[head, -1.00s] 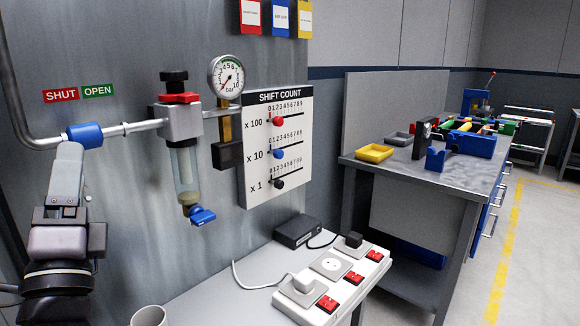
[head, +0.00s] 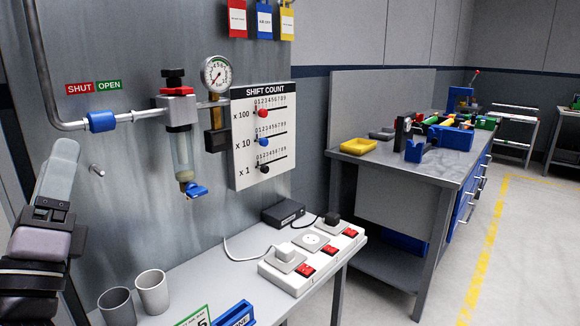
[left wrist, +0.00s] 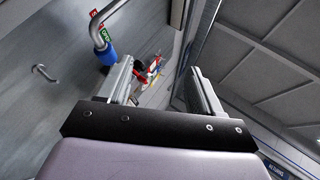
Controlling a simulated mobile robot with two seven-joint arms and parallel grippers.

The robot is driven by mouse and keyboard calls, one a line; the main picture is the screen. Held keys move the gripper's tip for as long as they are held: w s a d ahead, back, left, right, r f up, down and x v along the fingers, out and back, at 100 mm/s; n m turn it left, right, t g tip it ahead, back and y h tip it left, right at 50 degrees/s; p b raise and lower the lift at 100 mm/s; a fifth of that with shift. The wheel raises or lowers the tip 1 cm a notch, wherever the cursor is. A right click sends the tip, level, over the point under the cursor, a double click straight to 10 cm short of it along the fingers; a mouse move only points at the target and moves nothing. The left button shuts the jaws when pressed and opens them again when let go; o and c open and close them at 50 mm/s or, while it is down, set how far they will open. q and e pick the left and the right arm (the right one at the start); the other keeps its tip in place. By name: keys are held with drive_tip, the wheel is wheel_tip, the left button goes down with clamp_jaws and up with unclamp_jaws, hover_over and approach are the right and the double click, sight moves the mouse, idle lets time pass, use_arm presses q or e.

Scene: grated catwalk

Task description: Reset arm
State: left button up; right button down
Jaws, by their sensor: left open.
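My left gripper (head: 60,170) is at the left edge of the head view, raised in front of the grey wall panel. In the left wrist view its two fingers (left wrist: 160,88) stand apart with nothing between them. The blue sleeve (head: 101,121) on the pipe is to the right of and above the gripper, apart from it. It also shows in the left wrist view (left wrist: 107,54), beyond the left finger. My right gripper is not in view.
A regulator (head: 180,125) with a gauge (head: 216,74) and a shift count board (head: 262,130) are on the panel. Below, a shelf holds two grey cups (head: 152,292), a power strip (head: 312,258) and a blue box (head: 236,314). A workbench (head: 420,178) stands right. Open floor lies beyond.

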use_arm(q)
drive_tip(key=w+a+f+g+h, duration=0.2)
drive_tip(key=f+g, duration=0.2)
drive_tip(key=f, duration=0.7)
drive_tip(key=w+a+f+g+h, duration=0.2)
drive_tip(key=f+g+h, duration=0.15)
drive_tip(key=f, duration=0.75)
drive_tip(key=s+a+f+n+g, duration=0.1)
drive_tip(key=s+f+n+g, duration=0.3)
drive_tip(key=f, duration=0.5)
drive_tip(key=s+a+f+n+g+y, duration=0.1)
drive_tip(key=s+a+f+n+g, duration=0.15)
drive_tip(key=s+f+n, duration=0.5)
drive_tip(key=s+a+f+n+g, duration=0.1)
drive_tip(key=s+f+n+g, duration=0.25)
drive_tip(key=f, duration=0.75)
drive_tip(key=s+d+n+t+p, duration=0.1)
drive_tip(key=d+n, duration=0.7)
drive_tip(key=d, duration=0.9)
drive_tip(key=shift+s+f+p, duration=0.35)
drive_tip(key=shift+s+p, duration=0.25)
drive_tip(key=shift+s, duration=0.5)
